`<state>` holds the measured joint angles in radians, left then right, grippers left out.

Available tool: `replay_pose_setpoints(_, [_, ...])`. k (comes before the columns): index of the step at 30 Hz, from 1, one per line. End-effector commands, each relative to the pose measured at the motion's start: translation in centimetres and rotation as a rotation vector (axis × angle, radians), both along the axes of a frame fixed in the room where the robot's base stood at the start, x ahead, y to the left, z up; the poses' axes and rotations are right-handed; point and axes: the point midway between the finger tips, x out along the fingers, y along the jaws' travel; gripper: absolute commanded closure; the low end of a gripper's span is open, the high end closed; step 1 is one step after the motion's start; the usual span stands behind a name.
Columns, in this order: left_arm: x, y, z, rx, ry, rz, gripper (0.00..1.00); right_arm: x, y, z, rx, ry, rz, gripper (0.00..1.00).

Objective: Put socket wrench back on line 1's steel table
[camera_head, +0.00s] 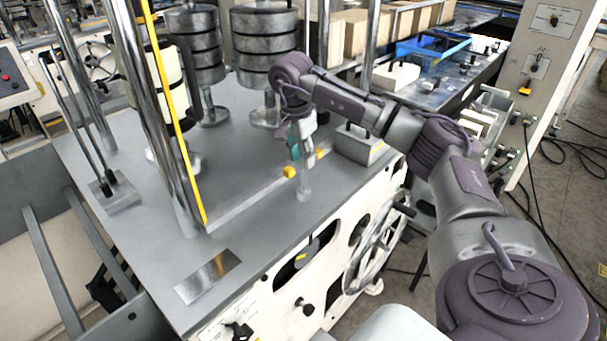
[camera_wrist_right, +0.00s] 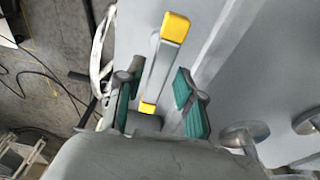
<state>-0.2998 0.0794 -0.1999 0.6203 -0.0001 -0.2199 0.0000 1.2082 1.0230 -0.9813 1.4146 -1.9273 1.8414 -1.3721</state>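A slim grey bar with yellow ends, which looks like the socket wrench (camera_head: 290,172), lies on the grey steel table top (camera_head: 270,226) near its right edge. In the right wrist view the bar (camera_wrist_right: 163,68) runs lengthwise between the green-padded fingers of my right gripper (camera_wrist_right: 158,98). Gaps show on both sides, so the fingers are open around or above it; contact is not visible. In the head view my right gripper (camera_head: 304,150) points down over the bar and hides its middle. My left gripper is not in view.
Stacked steel cylinders (camera_head: 264,50) stand at the table's back, with upright posts and a yellow strip (camera_head: 178,120) at left. A grey block (camera_head: 359,145) sits right of the gripper. A handwheel (camera_head: 372,245) is on the machine's side. The front table top is mostly clear.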

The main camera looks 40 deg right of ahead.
Motion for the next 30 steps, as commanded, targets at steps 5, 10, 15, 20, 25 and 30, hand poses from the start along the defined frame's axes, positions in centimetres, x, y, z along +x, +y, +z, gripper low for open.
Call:
replay_pose_setpoints(5, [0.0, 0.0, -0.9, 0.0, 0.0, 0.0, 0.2, 0.1, 0.4, 3.2, -0.001, -0.004, 0.001, 0.63])
replay_pose_setpoints(10, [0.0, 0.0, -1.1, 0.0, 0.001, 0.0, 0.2, 0.0, 0.7, 4.9, 0.0, -0.001, 0.001, 0.63])
replay_pose_setpoints(15, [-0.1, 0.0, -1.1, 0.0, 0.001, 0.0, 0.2, 0.0, 0.7, 5.3, 0.0, 0.001, 0.001, 0.63])
replay_pose_setpoints(20, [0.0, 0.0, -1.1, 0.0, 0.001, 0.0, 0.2, 0.0, 0.7, 5.3, 0.0, 0.001, 0.001, 0.63])
replay_pose_setpoints(25, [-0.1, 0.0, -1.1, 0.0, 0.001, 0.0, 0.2, 0.0, 0.7, 5.2, 0.0, 0.001, 0.001, 0.63])
replay_pose_setpoints(30, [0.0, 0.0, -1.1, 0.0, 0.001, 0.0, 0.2, 0.0, 0.7, 5.2, 0.0, 0.001, 0.001, 0.63])
